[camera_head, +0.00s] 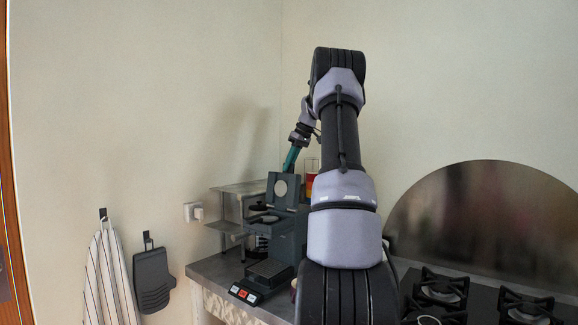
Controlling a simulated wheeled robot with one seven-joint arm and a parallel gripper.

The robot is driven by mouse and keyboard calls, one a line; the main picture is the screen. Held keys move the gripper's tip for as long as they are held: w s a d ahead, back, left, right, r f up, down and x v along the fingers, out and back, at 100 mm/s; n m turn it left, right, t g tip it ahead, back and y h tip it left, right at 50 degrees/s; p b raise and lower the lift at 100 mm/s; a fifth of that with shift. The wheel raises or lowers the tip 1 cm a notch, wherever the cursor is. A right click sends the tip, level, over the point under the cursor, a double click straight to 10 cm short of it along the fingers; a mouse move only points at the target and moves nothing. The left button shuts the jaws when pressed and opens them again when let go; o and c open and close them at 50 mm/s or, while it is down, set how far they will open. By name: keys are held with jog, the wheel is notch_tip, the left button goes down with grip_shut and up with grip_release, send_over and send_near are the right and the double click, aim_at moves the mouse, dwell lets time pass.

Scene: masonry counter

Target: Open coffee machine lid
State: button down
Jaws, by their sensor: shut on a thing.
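The dark grey coffee machine (287,228) stands on the counter, left of my arm. Its lid (275,190) stands raised, close to upright, with a pale round disc on its face. My gripper (289,168), with a teal part, reaches down from above to the top edge of the lid and is shut on it. The fingertips are small and partly hidden behind the lid. My arm hides the right side of the machine.
A small metal shelf (232,188) stands behind and left of the machine. A gas stove (440,289) lies to the right. A striped towel (108,275) and a dark mitt (153,279) hang on the left wall, near a socket (193,212). A red and yellow item (311,181) is behind the machine.

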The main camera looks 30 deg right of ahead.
jog(key=a, duration=0.1)
jog(key=s+a+h, duration=0.1)
jog(key=a, duration=0.1)
jog(key=s+a+h, duration=0.1)
jog(key=a, duration=0.1)
jog(key=shift+a+r+n+t, duration=0.2)
jog(key=shift+r+n+t, duration=0.1)
jog(key=shift+t, duration=0.1)
jog(key=c, duration=0.9)
grip_release()
jog(key=shift+c, duration=0.2)
jog(key=a+v, duration=0.1)
jog(key=v, duration=0.9)
jog(key=shift+s+d+r, duration=0.25)
jog(key=shift+d+r, duration=0.05)
jog(key=shift+r, duration=0.1)
